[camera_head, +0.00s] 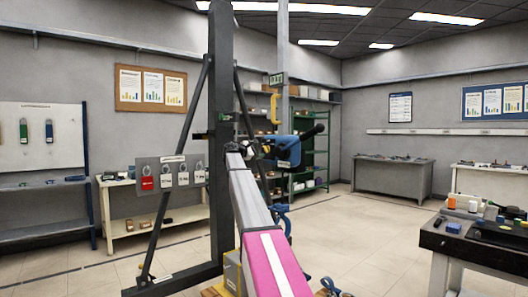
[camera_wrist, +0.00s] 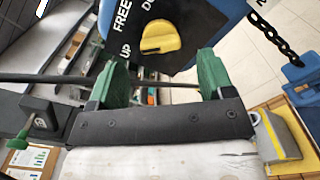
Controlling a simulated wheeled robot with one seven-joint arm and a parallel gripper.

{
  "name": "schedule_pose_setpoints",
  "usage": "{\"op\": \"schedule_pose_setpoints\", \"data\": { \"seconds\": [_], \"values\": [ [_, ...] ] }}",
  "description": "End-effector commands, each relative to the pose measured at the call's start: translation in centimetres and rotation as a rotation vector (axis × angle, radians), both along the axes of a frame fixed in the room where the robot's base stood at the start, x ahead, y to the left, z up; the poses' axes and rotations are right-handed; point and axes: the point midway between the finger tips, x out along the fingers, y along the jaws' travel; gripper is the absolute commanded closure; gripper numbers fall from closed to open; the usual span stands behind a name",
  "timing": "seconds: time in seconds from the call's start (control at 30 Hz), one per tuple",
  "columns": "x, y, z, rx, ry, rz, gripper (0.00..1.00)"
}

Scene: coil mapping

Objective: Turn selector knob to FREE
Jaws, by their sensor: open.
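The yellow selector knob (camera_wrist: 160,37) sits on a black panel in the wrist view, with white lettering around it. "FREE" (camera_wrist: 122,14) and "UP" (camera_wrist: 126,50) show to its left, and part of a "DO..." label shows above it. I cannot tell which label the knob points at. The panel is on a blue housing (camera_wrist: 215,22), seen in the head view as a blue unit (camera_head: 287,152) by the dark post. My gripper (camera_wrist: 163,73) has its green fingers spread apart and empty, with the knob beyond the fingertips. In the head view the knob is hidden.
A dark braced post (camera_head: 221,130) stands close to my arm. A tag board (camera_head: 172,172) is left of it. A dark chain (camera_wrist: 272,36) hangs right of the housing. A dark-topped bench (camera_head: 480,240) stands at right. Open floor (camera_head: 370,225) lies between.

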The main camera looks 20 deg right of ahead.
Motion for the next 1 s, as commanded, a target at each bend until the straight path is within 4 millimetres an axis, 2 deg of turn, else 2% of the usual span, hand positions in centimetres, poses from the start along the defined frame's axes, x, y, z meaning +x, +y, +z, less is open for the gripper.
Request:
{"op": "schedule_pose_setpoints", "data": {
  "seconds": [0.1,0.23,0.57,0.6,0.73,0.77,1.0],
  "values": [
    [0.9,-2.2,0.0,0.001,0.000,-0.002,0.26],
    [1.4,-3.7,0.0,0.000,0.000,-0.001,0.26],
    [1.5,-4.3,0.0,0.001,-0.001,-0.001,0.26],
    [1.5,-4.3,0.0,0.001,-0.001,-0.001,0.29],
    [1.5,-4.3,0.0,0.001,-0.001,-0.001,0.71],
    [1.5,-4.3,0.0,0.001,-0.001,-0.001,0.75],
    [1.5,-4.3,0.0,0.004,-0.010,-0.001,0.75]
  ]
}}
